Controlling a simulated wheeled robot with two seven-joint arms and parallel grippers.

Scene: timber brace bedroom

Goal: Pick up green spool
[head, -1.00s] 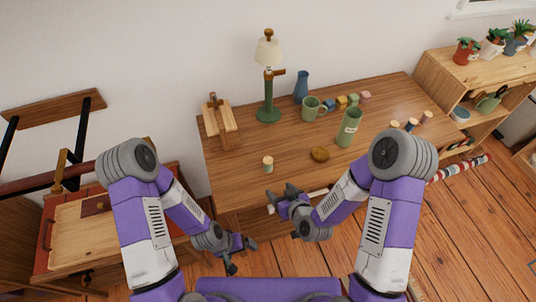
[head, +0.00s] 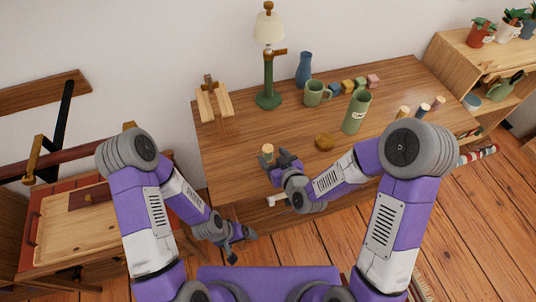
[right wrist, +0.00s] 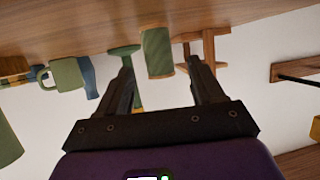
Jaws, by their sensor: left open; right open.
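The green spool (head: 267,149) stands upright near the front left of the wooden table, its lower part mostly hidden by my right gripper (head: 277,160). In the right wrist view, which is upside down to the room, the spool (right wrist: 158,52) shows its green thread and pale wooden end. It appears between and just beyond the open fingertips of my right gripper (right wrist: 160,66), with nothing held. My left gripper (head: 243,244) is open and empty, low in front of the table and away from the spool.
A green lamp (head: 268,75) and a wooden stand (head: 214,100) are behind the spool.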

